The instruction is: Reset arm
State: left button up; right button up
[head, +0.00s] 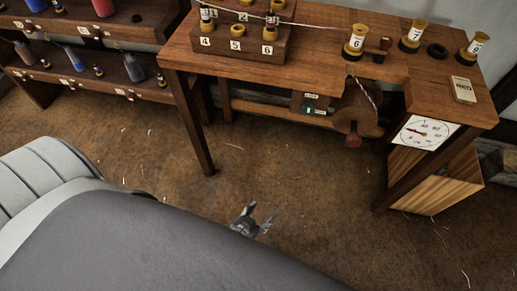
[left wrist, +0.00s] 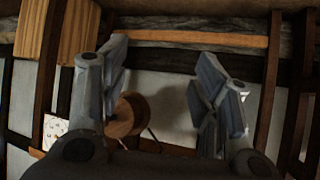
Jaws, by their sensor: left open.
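My left gripper (head: 258,216) shows low in the middle of the head view, past the edge of a large grey body part of mine. It is above the brown floor, in front of the wooden workbench (head: 330,50), and apart from it. Its two fingers are spread with nothing between them. In the left wrist view the fingers of my left gripper (left wrist: 165,65) stand wide apart and empty. A round wooden wheel (left wrist: 124,116) shows behind the left finger, which partly hides it. My right gripper is in neither view.
The workbench carries a stepped block (head: 236,38) with numbered spools and several standing spools (head: 355,42). Under it are a crank wheel (head: 357,112), a dial (head: 425,131) and a striped wooden box (head: 435,183). A shelf (head: 90,72) with bottles stands at left.

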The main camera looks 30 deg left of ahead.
pick_arm(q)
jog(key=s+a+f+g, duration=0.2)
jog(key=s+f+g, duration=0.1)
jog(key=s, duration=0.5)
jog(key=s+a+f+g+p, duration=0.1)
jog(key=s+a+f+g, duration=0.2)
jog(key=s+f, duration=0.3)
jog(key=s+a+f+m+g+y, duration=0.1)
jog(key=s+f, duration=0.4)
jog(key=s, duration=0.6)
jog(key=a+g, duration=0.1)
jog(key=g, duration=0.1)
jog(key=shift+s+a+f+g+p, duration=0.15)
jog(key=shift+s+a+g+p, duration=0.1)
jog(key=shift+a+g+p, duration=0.15)
